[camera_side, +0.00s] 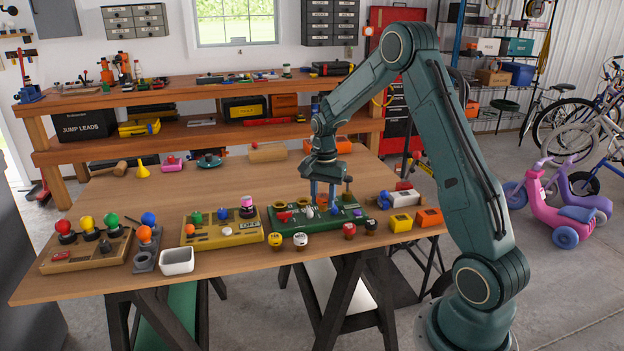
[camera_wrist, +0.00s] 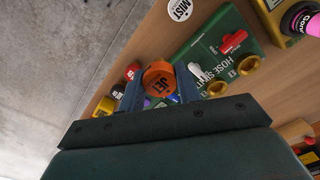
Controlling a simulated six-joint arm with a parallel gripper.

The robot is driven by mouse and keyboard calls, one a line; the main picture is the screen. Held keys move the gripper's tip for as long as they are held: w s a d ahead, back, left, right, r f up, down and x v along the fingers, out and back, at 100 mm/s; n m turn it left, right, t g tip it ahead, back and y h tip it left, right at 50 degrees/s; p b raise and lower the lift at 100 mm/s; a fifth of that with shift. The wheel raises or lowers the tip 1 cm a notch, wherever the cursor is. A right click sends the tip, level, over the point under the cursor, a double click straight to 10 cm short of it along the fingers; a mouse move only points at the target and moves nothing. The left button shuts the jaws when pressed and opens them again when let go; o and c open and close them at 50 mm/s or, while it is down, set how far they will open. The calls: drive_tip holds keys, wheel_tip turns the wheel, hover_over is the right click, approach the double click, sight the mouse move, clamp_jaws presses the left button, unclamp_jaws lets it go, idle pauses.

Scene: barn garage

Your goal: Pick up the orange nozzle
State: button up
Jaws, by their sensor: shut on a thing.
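The orange nozzle (camera_wrist: 160,78), a round cap marked JET, shows between my gripper's blue fingers in the wrist view. My gripper (camera_wrist: 160,88) is shut on it. In the side view my gripper (camera_side: 322,200) points down over the green hose board (camera_side: 295,228). The board also shows in the wrist view (camera_wrist: 205,45), with red and white levers and brass rings. The nozzle's lower part is hidden, so I cannot tell whether it still touches the board.
Round caps, one yellow (camera_side: 275,240), one white (camera_side: 300,242) and one red (camera_side: 349,230), stand along the table's front edge. A yellow board (camera_side: 222,236) is left of the green one. Yellow and orange blocks (camera_side: 429,217) lie right. The table behind is mostly clear.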

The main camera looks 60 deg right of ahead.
sight(323, 195)
wheel_tip(323, 195, up, 9)
idle(0.3)
drive_tip(key=shift+w, duration=0.1)
idle(0.5)
drive_tip(key=shift+w+d+f, duration=0.25)
drive_tip(key=shift+w+d, duration=0.15)
drive_tip(key=shift+w, duration=0.05)
drive_tip(key=w+d+f, duration=0.9)
drive_tip(key=w, duration=0.2)
drive_tip(key=shift+w+d+f, duration=0.2)
drive_tip(key=shift+d+f, duration=0.05)
drive_tip(key=shift+f, duration=0.05)
drive_tip(key=shift+f, duration=0.15)
drive_tip(key=shift+f, duration=2.7)
drive_tip(key=shift+f, duration=0.45)
